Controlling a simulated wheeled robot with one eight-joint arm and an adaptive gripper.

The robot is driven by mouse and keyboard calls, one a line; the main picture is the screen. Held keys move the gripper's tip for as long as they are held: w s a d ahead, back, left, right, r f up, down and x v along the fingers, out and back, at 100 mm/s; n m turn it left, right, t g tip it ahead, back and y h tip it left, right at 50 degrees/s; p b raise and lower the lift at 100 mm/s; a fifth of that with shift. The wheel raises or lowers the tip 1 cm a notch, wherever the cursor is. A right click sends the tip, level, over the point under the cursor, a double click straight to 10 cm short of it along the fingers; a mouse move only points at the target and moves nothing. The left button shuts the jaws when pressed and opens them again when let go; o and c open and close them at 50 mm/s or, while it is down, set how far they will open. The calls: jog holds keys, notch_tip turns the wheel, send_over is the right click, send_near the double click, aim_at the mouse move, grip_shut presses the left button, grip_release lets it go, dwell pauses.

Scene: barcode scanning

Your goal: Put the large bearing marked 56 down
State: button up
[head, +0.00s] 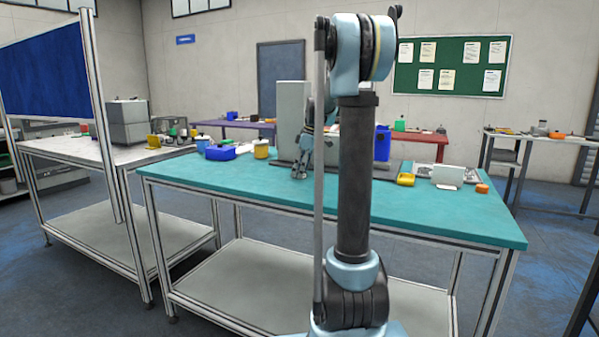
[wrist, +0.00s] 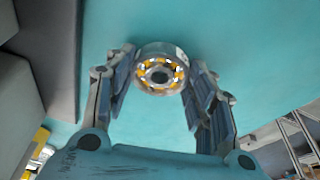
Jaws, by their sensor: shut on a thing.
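My gripper (head: 300,172) is low over the teal workbench (head: 440,215), in front of a grey upright unit. In the wrist view my gripper (wrist: 163,66) is shut on the large bearing (wrist: 147,80), a silver ring with yellow-orange and white parts around a dark centre hole. The bearing sits between the two fingertips, with the teal top behind it. No number on it can be read. In the head view the bearing cannot be made out at the fingertips. Whether it touches the bench cannot be told.
The grey unit (head: 290,112) stands right behind my gripper. A blue bin (head: 220,153) and a yellow pot (head: 261,151) are to its left. A yellow tray (head: 406,180), a white box (head: 447,174) and an orange item (head: 482,188) lie to the right. The front right of the bench is clear.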

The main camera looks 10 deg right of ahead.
jog(key=shift+s+f, duration=0.2)
jog(key=shift+f, duration=0.1)
jog(key=shift+s, duration=0.2)
jog(key=shift+c, duration=1.1)
jog(key=o, duration=1.6)
jog(key=shift+w+f, duration=0.1)
jog(key=shift+f, duration=0.1)
jog(key=shift+w+f, duration=0.4)
jog(key=shift+w, duration=0.1)
jog(key=shift+s+r, duration=0.25)
jog(key=shift+r, duration=0.05)
jog(key=shift+r, duration=0.15)
